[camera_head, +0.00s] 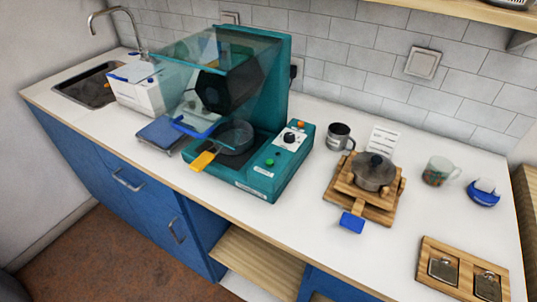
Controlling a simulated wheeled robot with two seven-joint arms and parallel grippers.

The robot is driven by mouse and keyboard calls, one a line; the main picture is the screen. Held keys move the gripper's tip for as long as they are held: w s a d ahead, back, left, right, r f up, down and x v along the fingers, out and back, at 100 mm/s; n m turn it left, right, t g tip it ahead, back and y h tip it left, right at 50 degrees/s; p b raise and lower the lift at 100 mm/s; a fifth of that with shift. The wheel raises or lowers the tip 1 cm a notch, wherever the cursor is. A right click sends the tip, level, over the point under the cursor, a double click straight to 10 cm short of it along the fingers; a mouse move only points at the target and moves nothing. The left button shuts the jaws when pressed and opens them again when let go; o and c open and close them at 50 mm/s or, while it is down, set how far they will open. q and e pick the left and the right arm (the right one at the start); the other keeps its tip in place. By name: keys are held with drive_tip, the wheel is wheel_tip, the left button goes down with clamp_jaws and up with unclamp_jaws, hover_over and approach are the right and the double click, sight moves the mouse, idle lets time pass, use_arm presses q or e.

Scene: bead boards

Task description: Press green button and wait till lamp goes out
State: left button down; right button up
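The teal machine (258,186) stands on the white counter with its clear hood (195,75) raised. A green button (269,162) sits on its right-hand panel, near the front. A small orange dome (300,124), which looks like the lamp, is at the back of that panel; I cannot tell whether it is lit. A white plate with a black knob (289,137) lies between them. A dark pan (234,137) with a yellow handle (203,160) sits under the hood. Neither of my grippers is in view.
A wooden stand (376,213) with a grey pot (374,172) is to the right, near a metal mug (338,136). A blue-topped scale (159,133) and white box (145,97) are left. The front counter between is clear.

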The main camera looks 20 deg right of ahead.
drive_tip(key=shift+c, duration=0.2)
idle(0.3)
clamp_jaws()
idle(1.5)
